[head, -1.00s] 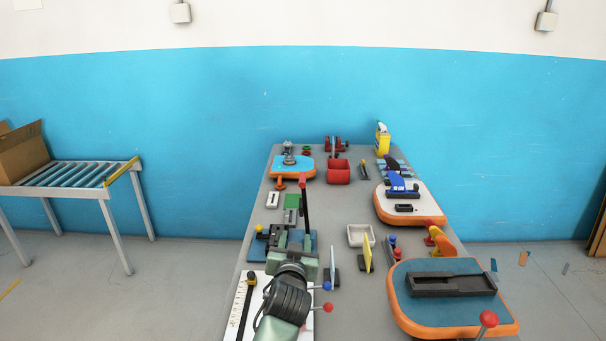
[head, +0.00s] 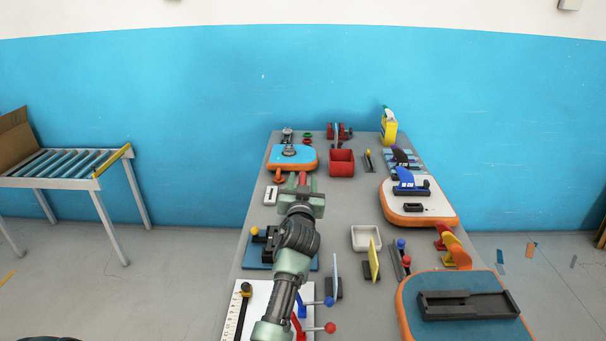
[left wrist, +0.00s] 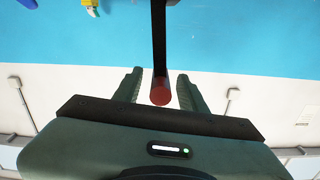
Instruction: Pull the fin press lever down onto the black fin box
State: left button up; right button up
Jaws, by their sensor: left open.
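The fin press stands on a blue base (head: 255,254) left of the table's middle, mostly hidden behind my left arm. Its lever stands up, with a red tip (head: 302,179) and a black shaft (left wrist: 159,35). My left gripper (head: 298,184) is open around the lever's red end. In the left wrist view the red tip sits between the fingers (left wrist: 160,84), with a gap on both sides. Any fin box under the press is hidden. A long black box (head: 468,305) lies on the near right orange-edged board, and a small black one (head: 413,207) on the white board.
A white tray (head: 366,249), a yellow upright plate (head: 374,262) and a red bin (head: 341,171) stand right of the press. Blue and red ball-ended levers (head: 330,302) lie close right of my left arm. A roller conveyor (head: 62,163) stands left.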

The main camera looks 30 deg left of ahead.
pick_arm(q)
jog(key=shift+x, duration=0.75)
jog(key=shift+w+a+f, duration=0.1)
jog(key=shift+w+a, duration=0.15)
jog(key=shift+w, duration=0.25)
grip_shut()
pick_arm(e)
jog(key=shift+w+a+r, duration=0.2)
jog(key=shift+w+a, duration=0.5)
jog(key=shift+w, duration=0.2)
jog(key=shift+s+d, duration=0.1)
jog(key=shift+d, duration=0.3)
